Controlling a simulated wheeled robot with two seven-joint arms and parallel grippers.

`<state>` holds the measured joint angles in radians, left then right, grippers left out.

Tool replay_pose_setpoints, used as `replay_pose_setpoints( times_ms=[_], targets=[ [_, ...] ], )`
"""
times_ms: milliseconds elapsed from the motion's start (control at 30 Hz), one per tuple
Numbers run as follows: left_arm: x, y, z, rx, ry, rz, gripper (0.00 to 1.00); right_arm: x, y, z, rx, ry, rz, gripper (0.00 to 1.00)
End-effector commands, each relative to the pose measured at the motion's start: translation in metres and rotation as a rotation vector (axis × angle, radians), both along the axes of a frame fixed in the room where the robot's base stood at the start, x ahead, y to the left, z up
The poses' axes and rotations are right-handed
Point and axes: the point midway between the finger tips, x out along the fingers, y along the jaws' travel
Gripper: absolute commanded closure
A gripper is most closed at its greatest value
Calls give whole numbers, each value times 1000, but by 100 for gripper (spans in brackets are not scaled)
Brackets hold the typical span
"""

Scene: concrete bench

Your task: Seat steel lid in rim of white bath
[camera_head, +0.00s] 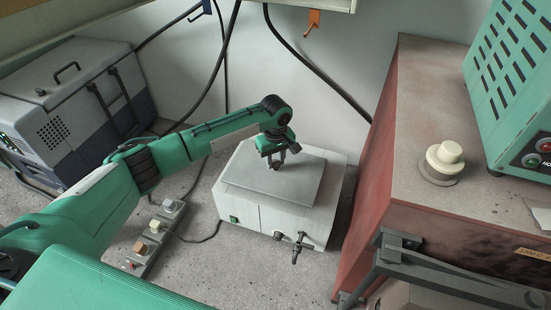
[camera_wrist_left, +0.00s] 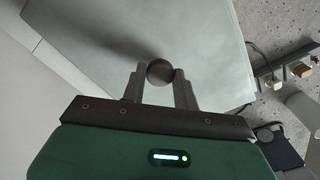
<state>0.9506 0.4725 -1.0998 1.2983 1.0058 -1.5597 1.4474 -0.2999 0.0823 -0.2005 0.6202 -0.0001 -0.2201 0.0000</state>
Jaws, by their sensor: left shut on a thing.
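The white bath (camera_head: 265,214) is a boxy unit on the floor, with a green switch and taps on its front. The flat grey steel lid (camera_head: 305,180) lies level over its top; more white rim shows at the right than at the left. I cannot tell whether the lid rests in the rim or hovers just above. My left gripper (camera_head: 277,162) points down over the lid's middle. In the left wrist view its fingers (camera_wrist_left: 160,82) are shut on the lid's round knob (camera_wrist_left: 160,71), and the lid (camera_wrist_left: 110,35) spreads beyond them. My right gripper is out of view.
A power strip (camera_head: 157,232) lies on the floor left of the bath. A grey case (camera_head: 60,100) stands at the far left. A red cabinet (camera_head: 375,170) rises close on the right, with a green vented box (camera_head: 510,80) on top. Cables hang behind.

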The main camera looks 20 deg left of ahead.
Motion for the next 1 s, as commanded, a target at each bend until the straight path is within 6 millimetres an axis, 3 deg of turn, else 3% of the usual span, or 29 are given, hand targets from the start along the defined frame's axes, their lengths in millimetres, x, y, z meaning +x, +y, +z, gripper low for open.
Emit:
replay_pose_setpoints(
  times_ms=[500, 1000],
  targets=[
    [0, -1, -14, 0, 0, 0, 100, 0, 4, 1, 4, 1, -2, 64],
    [0, 0, -15, 0, 0, 0, 100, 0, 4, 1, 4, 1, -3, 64]
  ],
)
